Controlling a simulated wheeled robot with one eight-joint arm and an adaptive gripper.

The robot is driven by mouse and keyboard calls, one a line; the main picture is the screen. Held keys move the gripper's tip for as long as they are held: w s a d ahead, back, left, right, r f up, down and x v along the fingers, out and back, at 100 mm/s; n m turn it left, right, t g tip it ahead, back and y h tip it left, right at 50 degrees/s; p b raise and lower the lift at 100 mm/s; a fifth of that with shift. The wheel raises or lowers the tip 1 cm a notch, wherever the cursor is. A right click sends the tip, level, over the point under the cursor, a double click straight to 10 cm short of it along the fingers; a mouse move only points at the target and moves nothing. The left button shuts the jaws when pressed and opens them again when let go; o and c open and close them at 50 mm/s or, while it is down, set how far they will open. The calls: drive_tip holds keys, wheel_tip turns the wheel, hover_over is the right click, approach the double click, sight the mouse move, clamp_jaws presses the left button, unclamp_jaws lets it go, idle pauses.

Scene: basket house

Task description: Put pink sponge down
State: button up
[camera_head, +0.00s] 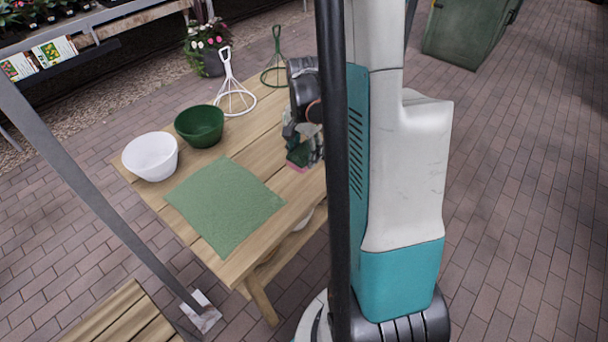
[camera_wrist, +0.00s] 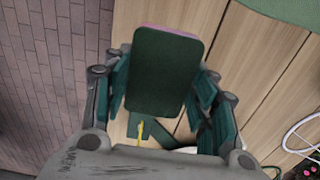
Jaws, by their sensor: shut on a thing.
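The pink sponge (camera_wrist: 167,70) is between the fingers of my gripper (camera_wrist: 162,88) in the wrist view. Its dark green face points to the camera, and a pink edge shows at its far end. My gripper is shut on it, with a finger on each side. In the head view my gripper (camera_head: 304,140) is over the right part of the wooden table (camera_head: 262,225). A bit of the pink sponge (camera_head: 296,167) shows below the fingers there. I cannot tell whether the sponge touches the table top.
A green cloth (camera_head: 225,205) lies on the table left of my gripper. A white bowl (camera_head: 150,157), a green bowl (camera_head: 200,126), a white wire stand (camera_head: 234,90) and a green wire stand (camera_head: 276,68) are further back. Bare planks lie between cloth and gripper.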

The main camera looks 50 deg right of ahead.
sight(304, 153)
drive_tip(key=shift+f+b, duration=1.15)
drive_tip(key=shift+f, duration=2.75)
drive_tip(key=shift+f, duration=0.15)
drive_tip(key=o, duration=1.2)
wheel_tip(304, 153, up, 12)
drive_tip(key=p, duration=0.4)
drive_tip(key=shift+r, duration=0.2)
